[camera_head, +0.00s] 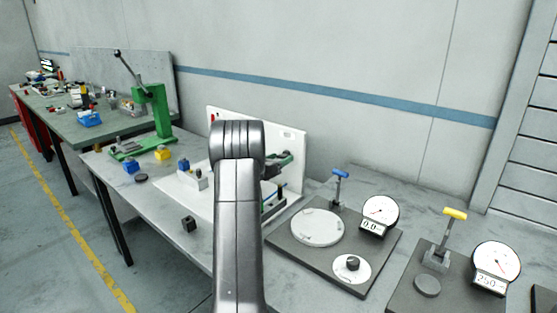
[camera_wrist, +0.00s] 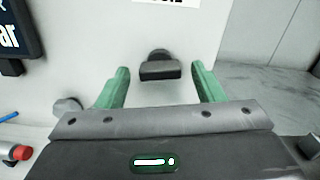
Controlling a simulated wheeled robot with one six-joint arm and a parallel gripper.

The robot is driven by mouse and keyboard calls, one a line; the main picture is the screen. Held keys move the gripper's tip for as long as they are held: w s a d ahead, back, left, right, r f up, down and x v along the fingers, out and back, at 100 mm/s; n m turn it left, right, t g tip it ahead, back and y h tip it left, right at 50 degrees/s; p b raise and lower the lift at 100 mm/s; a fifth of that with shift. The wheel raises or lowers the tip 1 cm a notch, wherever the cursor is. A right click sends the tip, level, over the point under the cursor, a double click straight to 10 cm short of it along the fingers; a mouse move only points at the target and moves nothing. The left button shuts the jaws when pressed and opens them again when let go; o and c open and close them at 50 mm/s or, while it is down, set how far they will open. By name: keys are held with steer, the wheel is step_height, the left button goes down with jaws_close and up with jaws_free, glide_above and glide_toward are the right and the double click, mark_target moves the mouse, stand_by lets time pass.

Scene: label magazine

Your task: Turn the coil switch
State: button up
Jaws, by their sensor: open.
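A black switch knob (camera_wrist: 160,67) sticks out of the white upright panel (camera_wrist: 95,50) in the wrist view. It looks like the coil switch; its label is cut off at the top edge. My gripper (camera_wrist: 160,74) is open, with one green finger on each side of the knob. A gap shows between each finger and the knob, and nothing is held. In the head view my gripper (camera_head: 284,160) is in front of the panel (camera_head: 293,140), largely behind my own arm, which hides the knob there.
A dark display (camera_wrist: 12,38) ending in "ar" is at the wrist view's upper left. A red-ended cylinder (camera_wrist: 20,153) lies below it. In the head view, a green lever press (camera_head: 155,115) stands left, and a grey plate with a gauge (camera_head: 379,216) and dial knob (camera_head: 352,264) right.

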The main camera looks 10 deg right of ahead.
steer(key=c, duration=1)
steer(key=shift+f+m+b, duration=0.25)
steer(key=shift+m+b, duration=0.05)
steer(key=shift+b, duration=0.95)
steer(key=m+b, duration=0.1)
steer(key=b, duration=0.2)
steer(key=shift+r+m, duration=0.2)
steer(key=shift+m, duration=0.1)
steer(key=o, duration=1)
steer(key=shift+a, duration=0.1)
steer(key=b+v, duration=0.2)
steer(key=v, duration=1.1)
steer(key=shift+s+a, duration=0.25)
steer(key=shift+s, duration=0.05)
